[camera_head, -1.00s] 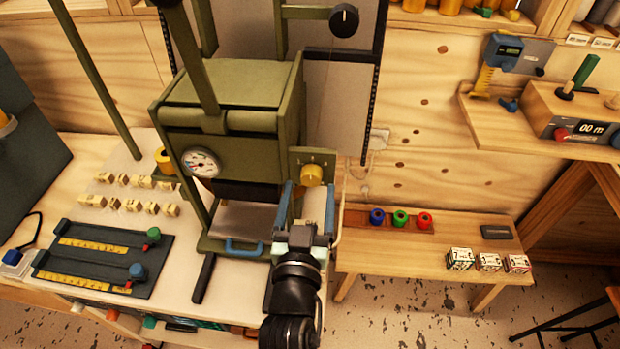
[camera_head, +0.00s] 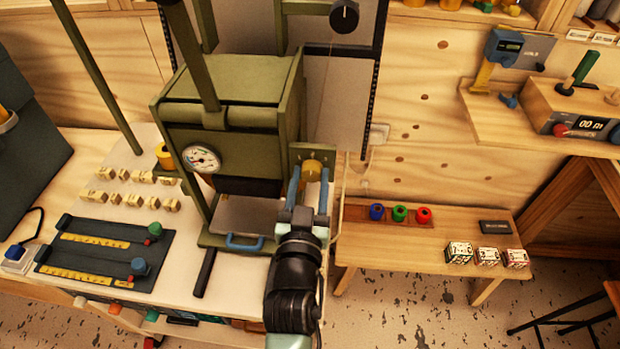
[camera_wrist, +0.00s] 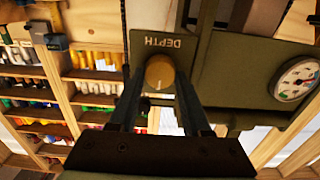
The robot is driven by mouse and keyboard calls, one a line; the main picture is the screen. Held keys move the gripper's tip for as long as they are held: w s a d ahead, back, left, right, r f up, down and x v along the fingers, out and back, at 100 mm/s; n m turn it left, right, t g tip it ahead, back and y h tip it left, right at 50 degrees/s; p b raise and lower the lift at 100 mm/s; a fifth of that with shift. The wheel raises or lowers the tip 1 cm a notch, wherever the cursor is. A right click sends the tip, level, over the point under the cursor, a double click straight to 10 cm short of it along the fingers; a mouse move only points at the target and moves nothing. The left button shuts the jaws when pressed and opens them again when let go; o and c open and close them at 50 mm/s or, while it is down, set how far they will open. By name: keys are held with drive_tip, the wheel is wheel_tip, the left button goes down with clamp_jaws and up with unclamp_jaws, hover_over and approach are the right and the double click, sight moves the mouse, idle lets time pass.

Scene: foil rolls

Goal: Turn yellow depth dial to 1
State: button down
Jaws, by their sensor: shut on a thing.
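The yellow depth dial (camera_head: 312,169) is a round knob on a small olive plate at the right side of the green press (camera_head: 232,100). In the wrist view the dial (camera_wrist: 159,72) sits under the upside-down word DEPTH, with a small mark low on its face. My gripper (camera_head: 310,178) reaches the dial from the front, its two blue fingers on either side of it. In the wrist view my gripper (camera_wrist: 158,88) has its fingertips at the dial's left and right edges, shut on it. Numbers around the dial cannot be read.
A round white gauge (camera_head: 201,160) is on the press front, left of the dial. A blue handle (camera_head: 244,242) juts out below it. A low bench (camera_head: 420,255) with coloured rings and white cubes stands at the right. Slider boards (camera_head: 105,258) lie at the left.

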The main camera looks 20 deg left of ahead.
drive_tip(key=shift+n, duration=0.4)
drive_tip(key=n+p, duration=0.1)
drive_tip(key=n, duration=0.3)
drive_tip(key=shift+a+n, duration=0.1)
drive_tip(key=shift+n, duration=0.2)
drive_tip(key=shift+n+p, duration=0.55)
drive_tip(key=shift+n, duration=1.75)
drive_tip(key=shift+a+f, duration=0.1)
drive_tip(key=shift+c, duration=1.8)
unclamp_jaws()
drive_tip(key=shift+s, duration=0.15)
